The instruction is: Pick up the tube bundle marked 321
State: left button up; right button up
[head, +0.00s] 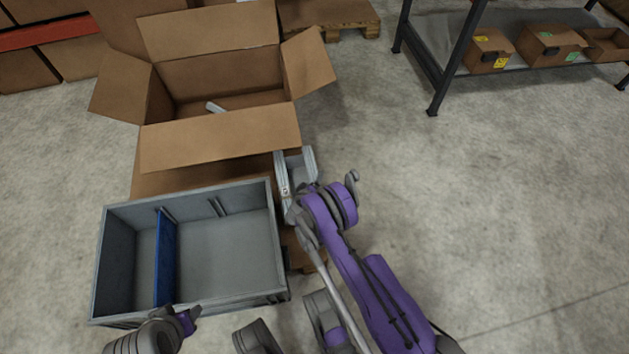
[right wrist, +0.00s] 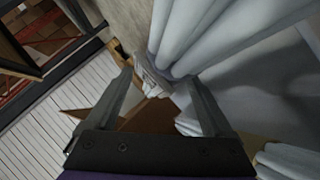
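A small light-grey piece (head: 215,107) lies inside the open cardboard box (head: 220,153) in the head view; I cannot tell whether it is a tube bundle. My right gripper (head: 296,168) is open beside the box's front right corner, just right of the grey crate. In the right wrist view the right gripper (right wrist: 156,105) has its two fingers apart. Pale grey rounded, tube-like shapes (right wrist: 190,40) show large and close, beyond and to the right of the fingers; nothing is clearly held. No marking 321 is readable.
A grey crate (head: 118,207) with a blue divider (head: 165,258) stands in front of the box and looks empty. A dark shelf (head: 440,75) with small cardboard boxes (head: 552,45) stands at the upper right. A pallet (head: 330,14) lies behind. The floor at right is clear.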

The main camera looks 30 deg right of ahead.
grip_shut()
jog(key=shift+r, duration=0.1)
